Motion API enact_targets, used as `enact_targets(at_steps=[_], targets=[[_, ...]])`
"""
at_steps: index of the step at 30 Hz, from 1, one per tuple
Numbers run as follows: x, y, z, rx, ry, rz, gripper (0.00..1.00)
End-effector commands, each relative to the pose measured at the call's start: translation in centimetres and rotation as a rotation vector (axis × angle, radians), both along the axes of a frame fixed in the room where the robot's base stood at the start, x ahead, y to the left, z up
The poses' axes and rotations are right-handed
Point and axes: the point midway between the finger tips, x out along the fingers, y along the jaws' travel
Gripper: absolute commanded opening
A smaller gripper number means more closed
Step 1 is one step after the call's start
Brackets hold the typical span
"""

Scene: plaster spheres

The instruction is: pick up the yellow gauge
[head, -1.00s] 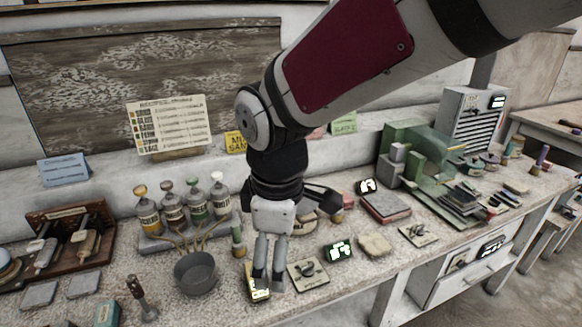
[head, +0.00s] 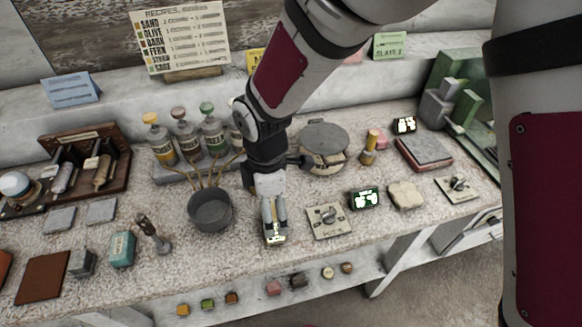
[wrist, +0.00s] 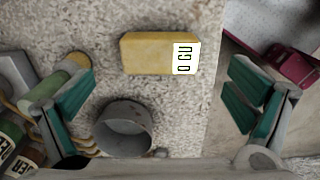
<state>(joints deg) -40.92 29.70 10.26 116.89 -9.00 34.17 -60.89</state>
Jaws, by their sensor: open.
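The yellow gauge (head: 275,239) lies on the speckled bench near its front edge, mostly hidden by my gripper in the head view. In the wrist view the yellow gauge (wrist: 147,53) is a small yellow block with a lit white display on its right end. My gripper (head: 272,222) points down over it. In the wrist view my gripper (wrist: 160,90) is open and empty, its teal-padded fingers wide apart. The gauge shows between them, toward the top of the picture, apart from both pads.
A grey pot (head: 210,209) stands close to the left of my gripper and also shows in the wrist view (wrist: 124,128). A dial plate (head: 328,221) lies close on the right, with a green-lit display (head: 365,198) beyond. Capped bottles (head: 186,137) stand behind the pot.

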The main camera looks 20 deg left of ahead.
Motion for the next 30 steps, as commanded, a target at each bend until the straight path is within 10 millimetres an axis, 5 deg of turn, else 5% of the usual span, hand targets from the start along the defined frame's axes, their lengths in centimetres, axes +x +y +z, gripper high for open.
enact_targets(at_steps=[16,25,30], targets=[[0.1,0.0,-5.6,-0.001,0.0,-0.001,0.98],[0.2,0.0,-6.0,0.0,-0.001,-0.002,0.98],[0.2,0.0,-6.0,0.0,-0.001,-0.002,0.62]])
